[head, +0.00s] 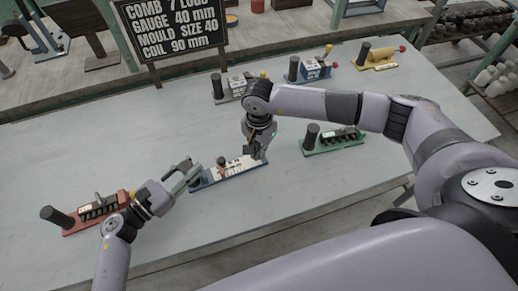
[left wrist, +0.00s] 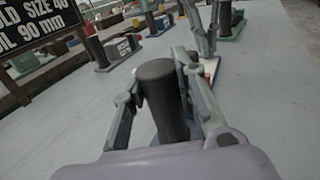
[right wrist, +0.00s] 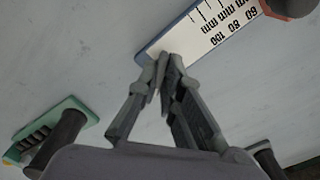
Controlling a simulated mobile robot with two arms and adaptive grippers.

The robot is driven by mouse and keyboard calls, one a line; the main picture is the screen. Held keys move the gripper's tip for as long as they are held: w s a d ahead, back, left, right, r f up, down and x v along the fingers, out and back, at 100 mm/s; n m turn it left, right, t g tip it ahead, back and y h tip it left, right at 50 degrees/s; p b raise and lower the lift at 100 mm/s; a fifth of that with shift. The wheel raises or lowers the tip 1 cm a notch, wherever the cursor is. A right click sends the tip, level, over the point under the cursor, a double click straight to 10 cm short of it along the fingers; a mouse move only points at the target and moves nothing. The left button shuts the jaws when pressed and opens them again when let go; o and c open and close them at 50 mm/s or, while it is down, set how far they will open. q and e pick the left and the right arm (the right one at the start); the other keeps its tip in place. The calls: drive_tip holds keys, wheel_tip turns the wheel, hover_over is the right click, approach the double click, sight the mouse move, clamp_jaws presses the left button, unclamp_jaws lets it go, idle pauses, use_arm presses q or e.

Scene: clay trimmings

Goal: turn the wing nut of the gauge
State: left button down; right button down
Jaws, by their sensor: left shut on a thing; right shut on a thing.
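The gauge (head: 232,176) has a blue base and a white scale, and lies mid-table. A reddish-brown part (head: 222,162) stands on it; it shows at the top edge of the right wrist view (right wrist: 290,4). My left gripper (head: 190,176) is shut around a dark upright post (left wrist: 163,100) at the gauge's left end, a finger on either side. My right gripper (head: 259,155) points down at the gauge's right end. Its fingertips (right wrist: 163,58) nearly meet beside the scale's 100 mm end, shut on the small wing nut, which the fingers mostly hide.
A red comb-like device (head: 92,212) lies left and a green one (head: 333,141) right of the gauge. Several more devices stand at the back, one of them yellow (head: 380,59). A black sign (head: 172,36) reads "GAUGE 40 mm". The table front is clear.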

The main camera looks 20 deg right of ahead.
drive_tip(key=shift+m, duration=0.4)
drive_tip(key=m, duration=0.4)
drive_tip(key=shift+w+m, duration=0.1)
drive_tip(key=shift+m, duration=0.2)
drive_tip(key=m, duration=0.5)
drive_tip(key=shift+m, duration=0.3)
drive_tip(key=m, duration=0.5)
drive_tip(key=shift+w, duration=0.1)
drive_tip(key=m, duration=0.5)
drive_tip(key=shift+d+m, duration=0.1)
drive_tip(key=shift+m, duration=0.3)
drive_tip(key=c, duration=1.8)
unclamp_jaws()
drive_tip(key=shift+o, duration=0.2)
